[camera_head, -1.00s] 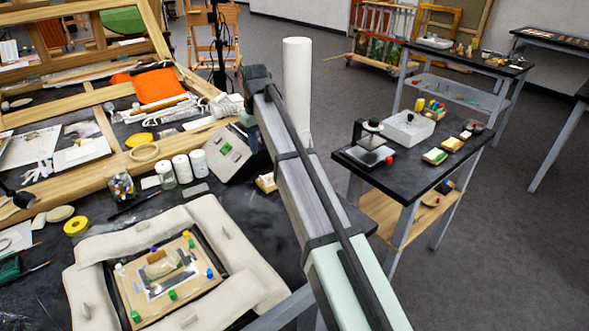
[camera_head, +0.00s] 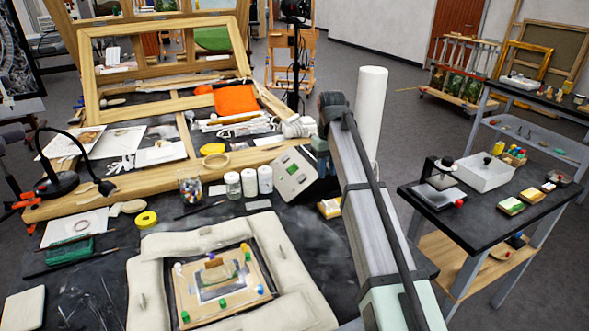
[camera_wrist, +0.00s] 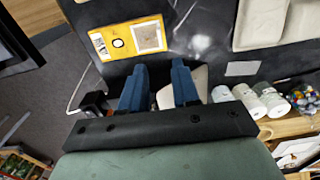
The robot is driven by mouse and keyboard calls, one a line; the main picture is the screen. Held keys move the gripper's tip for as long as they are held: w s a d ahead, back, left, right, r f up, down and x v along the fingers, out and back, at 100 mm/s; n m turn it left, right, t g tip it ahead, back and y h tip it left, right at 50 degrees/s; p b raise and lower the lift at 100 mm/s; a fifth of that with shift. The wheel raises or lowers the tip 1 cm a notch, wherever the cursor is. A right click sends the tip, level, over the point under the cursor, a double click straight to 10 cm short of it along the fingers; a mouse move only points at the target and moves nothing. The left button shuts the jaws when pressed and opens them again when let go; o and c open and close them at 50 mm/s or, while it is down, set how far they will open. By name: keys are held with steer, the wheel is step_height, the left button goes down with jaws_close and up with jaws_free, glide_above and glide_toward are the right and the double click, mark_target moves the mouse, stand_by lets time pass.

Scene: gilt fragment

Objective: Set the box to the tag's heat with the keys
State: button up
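The box (camera_head: 300,172) is a pale grey unit with a tilted face on the dark table, left of my arm in the head view. Its face has a green patch and small dark marks, too small to read. My gripper (camera_wrist: 160,78) shows two blue fingers apart with nothing held. A pale object (camera_wrist: 197,78), perhaps the box, is partly hidden behind them. In the head view my arm hides the fingertips.
Several white jars (camera_head: 249,182) stand left of the box. A padded frame (camera_head: 150,290) surrounds a small panel (camera_head: 190,312) at the front. A white roll (camera_head: 371,110) stands behind my arm. A side cart (camera_head: 470,222) with a white tray (camera_head: 488,172) is at right.

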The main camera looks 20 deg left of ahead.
steer(key=shift+c, duration=0.2)
jaws_close()
stand_by(1.4)
